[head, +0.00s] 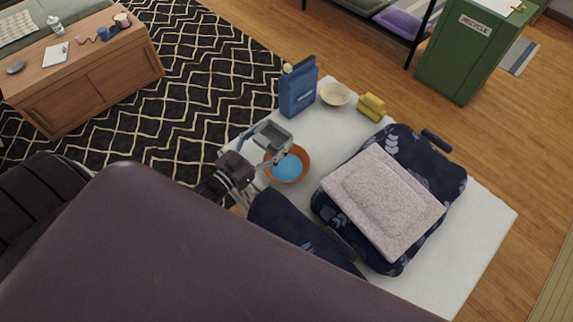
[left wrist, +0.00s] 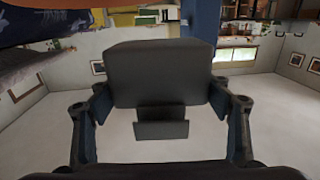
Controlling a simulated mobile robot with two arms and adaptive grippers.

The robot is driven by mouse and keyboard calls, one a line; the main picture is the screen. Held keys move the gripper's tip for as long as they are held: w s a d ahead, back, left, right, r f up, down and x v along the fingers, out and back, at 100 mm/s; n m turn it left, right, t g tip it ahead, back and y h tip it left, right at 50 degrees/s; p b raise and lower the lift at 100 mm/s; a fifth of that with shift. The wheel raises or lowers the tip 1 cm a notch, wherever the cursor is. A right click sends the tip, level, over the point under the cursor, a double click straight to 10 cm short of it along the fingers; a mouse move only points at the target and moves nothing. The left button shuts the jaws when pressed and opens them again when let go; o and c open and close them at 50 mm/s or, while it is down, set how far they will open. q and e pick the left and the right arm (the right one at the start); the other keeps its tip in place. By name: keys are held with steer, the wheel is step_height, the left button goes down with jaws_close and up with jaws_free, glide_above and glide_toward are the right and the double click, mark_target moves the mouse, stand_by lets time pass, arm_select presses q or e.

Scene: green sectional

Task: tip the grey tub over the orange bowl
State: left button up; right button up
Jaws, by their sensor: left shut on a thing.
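The grey tub (head: 275,134) is in my left gripper (head: 256,152), which is shut on it. The tub is tilted and sits above the left rear side of the orange bowl (head: 304,174) in the head view. The bowl stands on the white table and has blue stuff in it, covering much of its inside. I cannot tell if anything is left in the tub. In the left wrist view the tub (left wrist: 160,75) looks dark and fills the middle between the two fingers. That view is rolled over, with the room upside down. My right gripper is not in view.
On the white table (head: 480,235), a blue box (head: 298,92), a cream bowl (head: 335,95) and a yellow thing (head: 371,106) stand behind the orange bowl. A navy suitcase (head: 455,180) with a pinkish folded cloth (head: 385,200) takes up the right. A green recycle bin (head: 465,60) stands beyond.

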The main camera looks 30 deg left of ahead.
arm_select(q)
steer(key=shift+r, duration=0.1)
step_height(320, 180, up, 4)
steer(key=p, duration=0.4)
stand_by(0.8)
